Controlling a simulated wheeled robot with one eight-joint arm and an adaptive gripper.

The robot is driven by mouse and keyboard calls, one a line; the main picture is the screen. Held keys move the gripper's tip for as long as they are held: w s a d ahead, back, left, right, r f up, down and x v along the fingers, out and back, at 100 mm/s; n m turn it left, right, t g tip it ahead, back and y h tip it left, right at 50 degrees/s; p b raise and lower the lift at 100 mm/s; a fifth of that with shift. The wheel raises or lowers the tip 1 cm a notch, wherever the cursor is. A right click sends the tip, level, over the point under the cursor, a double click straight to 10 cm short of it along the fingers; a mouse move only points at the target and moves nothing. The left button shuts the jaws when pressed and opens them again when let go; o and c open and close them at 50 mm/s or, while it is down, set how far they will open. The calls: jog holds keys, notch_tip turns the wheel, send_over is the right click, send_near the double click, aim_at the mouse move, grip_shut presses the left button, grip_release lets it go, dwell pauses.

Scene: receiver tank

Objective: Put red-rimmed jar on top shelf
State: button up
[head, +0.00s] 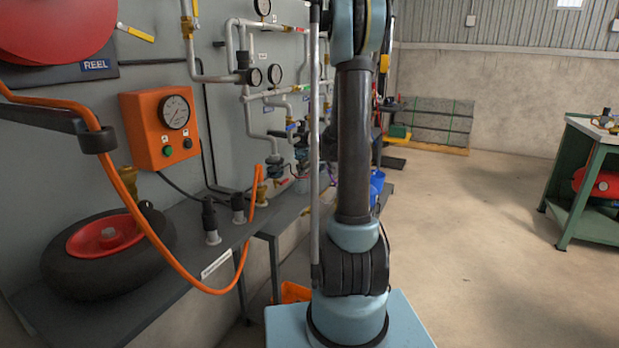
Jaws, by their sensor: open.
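I cannot make out a red-rimmed jar in the head view, and no top shelf can be identified for sure. My gripper is outside the picture; only links of my arm show, rising through the middle and leaving at the top edge. My arm hides part of the wall, the far bench and whatever stands behind it.
A dark bench (195,278) along the left wall holds a black wheel with a red hub (105,240). An orange hose (175,262) hangs in front. An orange gauge box (162,130) is on the wall. A green workbench (582,134) stands right. Floor between is clear.

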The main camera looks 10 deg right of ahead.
jog(key=s+a+r+m+g, duration=0.1)
jog(key=s+a+r+g, duration=0.15)
jog(key=s, duration=0.95)
jog(key=s+a+r+g, duration=0.1)
jog(key=s+a+r, duration=0.15)
jog(key=s, duration=0.95)
jog(key=s+d+f+m+g+h, duration=0.1)
jog(key=s+f, duration=0.2)
jog(key=s, duration=0.9)
jog(key=s+d+f+m+g+h, duration=0.1)
jog(key=s+f+g, duration=0.1)
jog(key=s, duration=1)
jog(key=shift+s+d+f+h, duration=0.2)
jog(key=shift+s+f+h, duration=0.2)
jog(key=shift+f, duration=0.2)
jog(key=shift+w, duration=0.1)
